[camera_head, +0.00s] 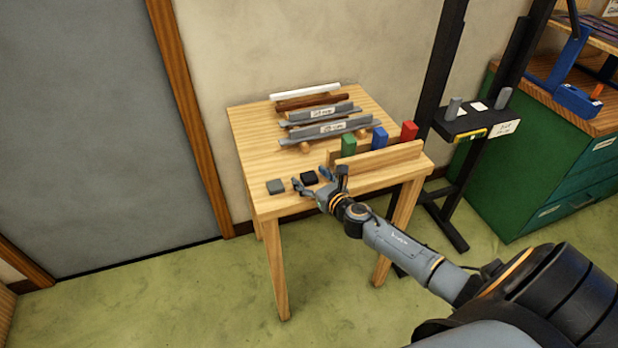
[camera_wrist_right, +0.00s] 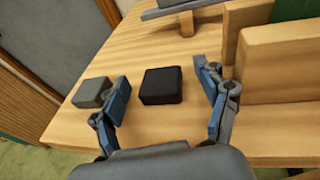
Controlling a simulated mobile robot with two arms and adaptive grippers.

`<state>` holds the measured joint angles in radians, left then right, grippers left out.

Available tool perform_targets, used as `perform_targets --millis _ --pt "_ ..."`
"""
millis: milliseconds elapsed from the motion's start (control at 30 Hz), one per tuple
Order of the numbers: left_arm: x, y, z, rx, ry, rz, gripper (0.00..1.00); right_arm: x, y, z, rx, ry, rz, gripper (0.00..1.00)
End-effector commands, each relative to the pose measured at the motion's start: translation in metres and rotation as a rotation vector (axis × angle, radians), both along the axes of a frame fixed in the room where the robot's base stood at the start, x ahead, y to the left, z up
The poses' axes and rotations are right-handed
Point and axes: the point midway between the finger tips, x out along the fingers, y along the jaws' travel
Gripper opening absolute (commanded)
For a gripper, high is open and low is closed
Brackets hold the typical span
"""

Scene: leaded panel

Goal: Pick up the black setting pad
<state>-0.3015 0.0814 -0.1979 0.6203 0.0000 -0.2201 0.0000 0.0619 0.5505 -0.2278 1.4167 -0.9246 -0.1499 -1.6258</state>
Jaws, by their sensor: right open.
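The black setting pad (camera_head: 309,178) is a small dark block lying on the wooden table, near its front edge. It also shows in the right wrist view (camera_wrist_right: 161,86), a little beyond and between my fingertips. My right gripper (camera_head: 319,183) is open and empty, with its fingers spread toward the pad. In the wrist view the right gripper (camera_wrist_right: 165,98) has one finger on each side of the pad's line, apart from it. A similar grey pad (camera_head: 276,187) lies to the left of the black one, outside the left finger in the wrist view (camera_wrist_right: 91,92). My left gripper is not in view.
A wooden rail (camera_head: 376,164) stands right of the pad, with green (camera_head: 348,145), blue (camera_head: 379,138) and red (camera_head: 408,132) blocks behind it. Grey bars (camera_head: 326,128) and rods lie at the back. A black stand (camera_head: 470,120) is right of the table (camera_head: 250,150).

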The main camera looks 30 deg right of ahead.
Motion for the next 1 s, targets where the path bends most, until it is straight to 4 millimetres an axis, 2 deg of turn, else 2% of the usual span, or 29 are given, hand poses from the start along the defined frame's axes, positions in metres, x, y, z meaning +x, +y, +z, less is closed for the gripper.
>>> perform_targets --millis 100,333,633,1000 --pt "0.0015 -0.0001 -0.0002 0.000 -0.002 0.000 0.36 0.0074 -0.0001 -0.0019 0.000 0.001 0.000 0.74" --pt "0.0023 -0.0004 -0.0001 -0.001 -0.003 -0.001 0.36 0.0081 0.0000 -0.0020 -0.001 0.001 0.001 0.74" --pt "0.0022 -0.0012 -0.0001 -0.001 -0.003 -0.002 0.36 0.0078 0.0000 -0.0021 -0.001 0.001 0.001 0.14" --pt "0.0019 -0.0028 -0.0001 -0.003 -0.002 -0.002 0.36 0.0078 0.0001 -0.0020 -0.001 0.001 0.001 0.13"
